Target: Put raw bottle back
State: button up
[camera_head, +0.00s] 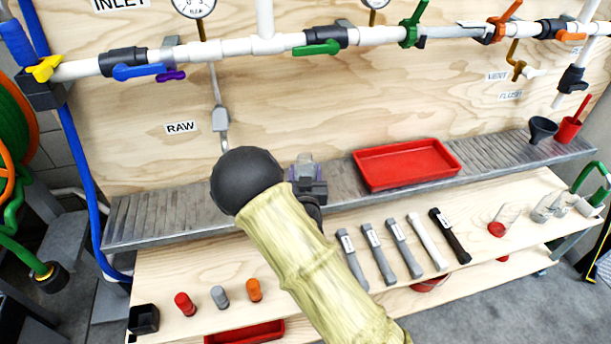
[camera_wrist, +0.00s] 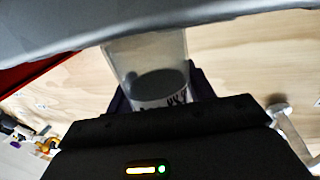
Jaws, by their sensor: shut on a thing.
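My gripper (camera_head: 308,186) is in front of the slatted metal shelf (camera_head: 150,218), below and right of the RAW sign (camera_head: 181,128). In the wrist view, my gripper (camera_wrist: 160,92) is shut on a clear bottle (camera_wrist: 143,52) with a white label near the jaws. The label's lettering is too small to read surely. In the head view, the bottle (camera_head: 305,160) shows only as a small greyish shape at the jaws. My arm hides part of the shelf and the wooden bench below it.
A red tray (camera_head: 408,164) lies on the shelf to the right of my gripper. A black funnel (camera_head: 542,129) and red cup (camera_head: 569,129) stand farther right. Valved pipes cross the wall above. The shelf's left part is clear.

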jog(key=shift+d+f, duration=0.25)
jog(key=shift+f, duration=0.1)
jog(key=shift+d+r, duration=0.1)
jog(key=shift+d, duration=0.05)
jog(key=shift+s+a, duration=0.25)
jog(key=shift+a, duration=0.3)
jog(key=o, duration=1.1)
jog(key=shift+o, duration=0.2)
jog(key=shift+d, duration=0.2)
jog(key=s, duration=1.2)
jog(key=shift+d+p, duration=0.15)
jog(key=shift+p, duration=0.25)
jog(key=shift+w+d, duration=0.1)
jog(key=shift+d, duration=0.1)
